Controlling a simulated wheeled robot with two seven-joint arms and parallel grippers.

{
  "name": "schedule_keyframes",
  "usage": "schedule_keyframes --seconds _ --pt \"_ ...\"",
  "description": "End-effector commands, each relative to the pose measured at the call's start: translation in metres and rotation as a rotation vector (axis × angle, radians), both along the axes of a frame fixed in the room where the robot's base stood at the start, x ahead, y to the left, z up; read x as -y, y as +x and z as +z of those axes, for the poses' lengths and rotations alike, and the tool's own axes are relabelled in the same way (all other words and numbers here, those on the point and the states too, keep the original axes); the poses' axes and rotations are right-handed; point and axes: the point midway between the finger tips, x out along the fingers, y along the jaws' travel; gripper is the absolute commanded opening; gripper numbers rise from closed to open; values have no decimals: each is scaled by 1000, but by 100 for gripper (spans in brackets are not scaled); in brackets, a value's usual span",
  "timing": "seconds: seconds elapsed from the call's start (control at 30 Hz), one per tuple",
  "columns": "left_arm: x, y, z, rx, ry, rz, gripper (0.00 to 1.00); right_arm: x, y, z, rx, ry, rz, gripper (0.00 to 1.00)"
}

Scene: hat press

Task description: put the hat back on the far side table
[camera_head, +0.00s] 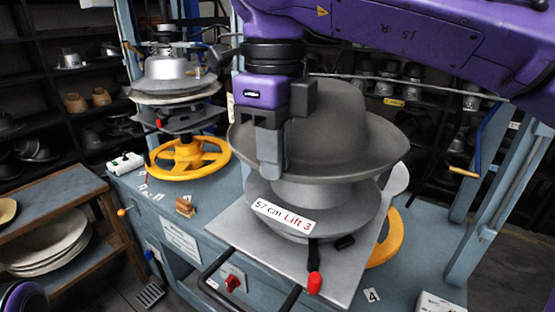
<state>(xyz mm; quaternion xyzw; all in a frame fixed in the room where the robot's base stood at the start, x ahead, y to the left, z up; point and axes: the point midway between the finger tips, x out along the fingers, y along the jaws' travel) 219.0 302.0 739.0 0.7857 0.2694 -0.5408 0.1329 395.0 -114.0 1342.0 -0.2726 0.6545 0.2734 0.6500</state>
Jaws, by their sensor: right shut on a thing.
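A dark grey felt hat (345,125) with a wide brim is at the centre, over the lower metal form of the near press (265,240), which is labelled "57 cm Lift 3". My right gripper (270,165) comes down over the hat's left side and is shut on its brim. The hat looks roughly level; whether it still touches the form below cannot be told. A wooden side table (60,190) stands at the left; whether it is the far one is unclear. My left gripper is out of view; only a purple part of mine shows at the bottom left corner.
A second press (175,70) with a yellow handwheel (188,158) stands behind left on the blue bench. Pale hat bodies (45,240) lie on the wooden table's lower shelf. Blue posts (495,180) rise at the right. The wooden top is mostly bare.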

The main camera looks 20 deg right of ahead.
Motion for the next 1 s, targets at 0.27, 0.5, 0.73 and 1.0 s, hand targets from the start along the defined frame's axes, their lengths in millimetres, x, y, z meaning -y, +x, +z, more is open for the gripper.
schedule_keyframes --seconds 0.27,0.5,0.73,1.0 --pt "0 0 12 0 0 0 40 2 3 22 16 6 -2 0" --pt "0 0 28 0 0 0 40 -9 -5 42 13 4 4 0" --pt "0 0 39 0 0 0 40 -35 -25 45 13 4 2 0" --pt "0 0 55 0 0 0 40 -65 -50 49 13 4 1 0"
